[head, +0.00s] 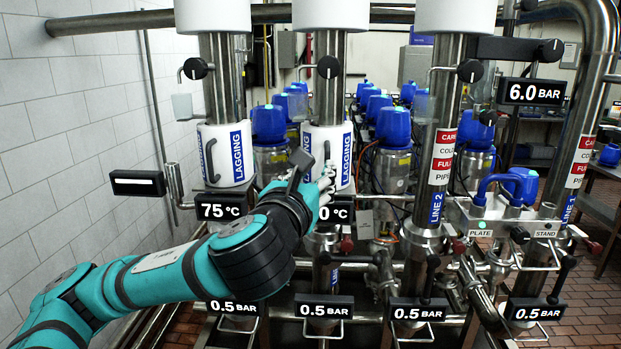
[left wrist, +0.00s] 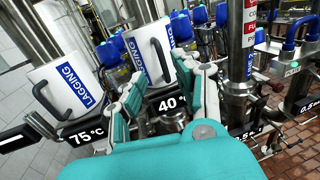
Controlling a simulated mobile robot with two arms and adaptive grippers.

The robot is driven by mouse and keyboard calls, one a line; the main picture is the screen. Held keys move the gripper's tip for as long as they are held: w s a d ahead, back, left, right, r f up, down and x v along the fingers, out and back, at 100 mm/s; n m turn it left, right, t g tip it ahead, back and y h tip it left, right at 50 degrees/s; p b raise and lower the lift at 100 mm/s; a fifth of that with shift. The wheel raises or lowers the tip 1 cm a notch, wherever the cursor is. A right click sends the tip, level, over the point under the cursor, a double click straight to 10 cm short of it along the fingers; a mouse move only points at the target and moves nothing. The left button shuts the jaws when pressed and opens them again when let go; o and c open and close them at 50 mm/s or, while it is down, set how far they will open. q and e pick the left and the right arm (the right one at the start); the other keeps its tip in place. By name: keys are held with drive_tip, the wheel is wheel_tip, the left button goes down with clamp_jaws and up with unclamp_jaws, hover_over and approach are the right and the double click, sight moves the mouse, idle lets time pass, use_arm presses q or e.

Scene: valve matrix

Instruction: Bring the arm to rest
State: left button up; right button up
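My left arm comes in from the lower left in the head view. My left gripper (head: 322,190) is in front of the lower part of the second white lagging sleeve (head: 315,137). In the left wrist view my left gripper (left wrist: 163,98) has its fingers apart with nothing between them. The second lagging sleeve (left wrist: 141,50) with its dark handle is beyond the fingers; I cannot tell if they touch it. The first lagging sleeve (head: 224,155) is on the pipe to the left and also shows in the left wrist view (left wrist: 62,88). My right gripper is not in view.
A 75 °C display (head: 222,208) and a partly hidden 40 °C display (left wrist: 172,103) sit below the sleeves. Several pipes and 0.5 bar displays (head: 325,307) stand close by. A white tiled wall (head: 60,150) is at left.

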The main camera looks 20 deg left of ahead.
use_arm(q)
drive_tip(key=s+d+f+n+g+h, duration=0.1)
drive_tip(key=s+f+n+g, duration=0.1)
drive_tip(key=f+n, duration=0.5)
drive_tip(key=s+d+f+n+g+h, duration=0.1)
drive_tip(key=s+d+f+n+g, duration=0.15)
drive_tip(key=f, duration=0.85)
drive_tip(key=s+d+f+n+g, duration=0.1)
drive_tip(key=s+f+n+g, duration=0.1)
drive_tip(key=f+n, duration=0.5)
drive_tip(key=s+a+f+n+g, duration=0.35)
drive_tip(key=s+f+n, duration=0.45)
drive_tip(key=s+f, duration=0.3)
drive_tip(key=s+a+f+n+g, duration=0.35)
drive_tip(key=s+f+n, duration=0.45)
drive_tip(key=s+f, duration=0.3)
wheel_tip(320, 180, down, 32)
drive_tip(key=s+r+g+b, duration=0.1)
drive_tip(key=s+g+b, duration=0.1)
drive_tip(key=b, duration=0.2)
drive_tip(key=s+a+f+g+b, duration=0.1)
drive_tip(key=s+a+f+b, duration=0.1)
drive_tip(key=s+f, duration=1.4)
wheel_tip(320, 180, down, 3)
drive_tip(key=shift+s+a+f+y+b, duration=0.1)
drive_tip(key=shift+s+a+y+b, duration=0.2)
drive_tip(key=shift+y+b, duration=0.15)
